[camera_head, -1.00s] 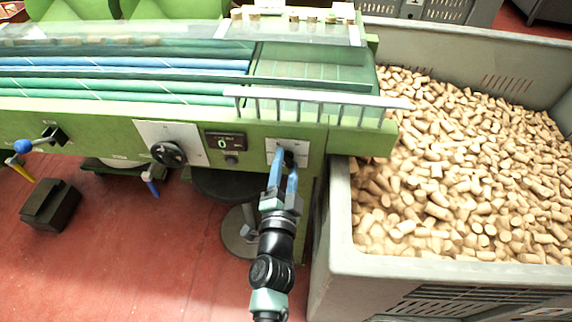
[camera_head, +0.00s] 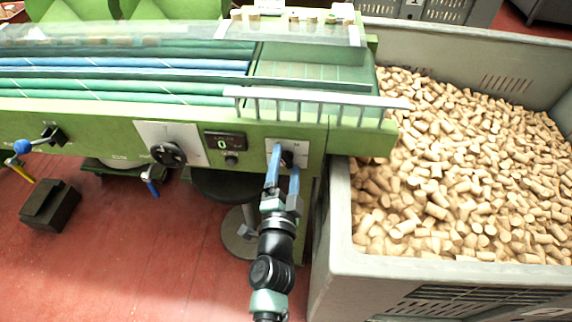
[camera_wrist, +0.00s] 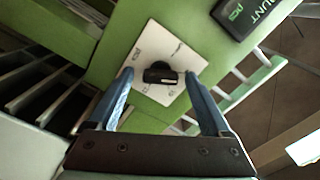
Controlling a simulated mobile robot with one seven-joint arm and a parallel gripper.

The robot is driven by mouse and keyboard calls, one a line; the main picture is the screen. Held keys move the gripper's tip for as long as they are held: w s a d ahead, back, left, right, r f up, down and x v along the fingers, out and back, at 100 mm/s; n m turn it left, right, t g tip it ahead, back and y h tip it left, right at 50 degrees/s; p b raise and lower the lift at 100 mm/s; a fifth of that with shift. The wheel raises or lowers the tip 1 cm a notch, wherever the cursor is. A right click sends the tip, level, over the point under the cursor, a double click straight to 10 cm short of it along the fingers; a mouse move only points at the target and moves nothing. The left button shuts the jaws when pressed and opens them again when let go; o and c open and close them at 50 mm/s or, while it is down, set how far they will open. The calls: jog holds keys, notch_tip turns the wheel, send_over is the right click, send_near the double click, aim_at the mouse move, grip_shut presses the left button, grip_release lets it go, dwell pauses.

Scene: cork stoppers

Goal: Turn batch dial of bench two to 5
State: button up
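A small black dial (camera_head: 288,158) sits on a white plate (camera_head: 301,146) at the right end of the green bench front. In the wrist view the dial (camera_wrist: 160,75) has a light mark on its grip bar, and the plate (camera_wrist: 150,50) carries print too small to read. My gripper (camera_head: 284,157) has its two blue fingers apart, at the plate. In the wrist view my gripper (camera_wrist: 159,77) is open, with one fingertip on each side of the dial and visible gaps between. In the head view the fingers partly hide the dial. The counter display (camera_head: 223,143) left of it reads 0.
A larger black rotary knob (camera_head: 168,153) on a white plate is further left, with levers beyond it. A grey bin (camera_head: 340,215) full of corks stands close on the right. A guard rail (camera_head: 310,97) runs above the dial. A round-based stool (camera_head: 236,235) stands below.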

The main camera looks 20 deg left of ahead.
jog(key=b+v, duration=0.1)
jog(key=v, duration=1.2)
jog(key=shift+b, duration=0.35)
jog(key=w+d+r+n+t+y, duration=0.1)
jog(key=w+r+n+t, duration=0.25)
jog(key=r, duration=1.25)
jog(key=w+d+r+n+t, duration=0.2)
jog(key=w+r+n, duration=0.25)
jog(key=r, duration=1.05)
jog(key=s+d+r+t+h, duration=0.2)
jog(key=s+d+r, duration=0.1)
jog(key=r, duration=0.5)
jog(key=s+d+r+t+h, duration=0.1)
jog(key=s+d+r+h, duration=0.15)
jog(key=r, duration=0.55)
jog(key=s+d+r+t+h, duration=0.2)
jog(key=s+d+r, duration=0.15)
jog(key=r, duration=0.45)
notch_tip(320, 180, up, 20)
jog(key=p, duration=2.1)
jog(key=shift+w+f+n, duration=0.2)
jog(key=shift+w+n, duration=0.2)
jog(key=shift+w, duration=0.05)
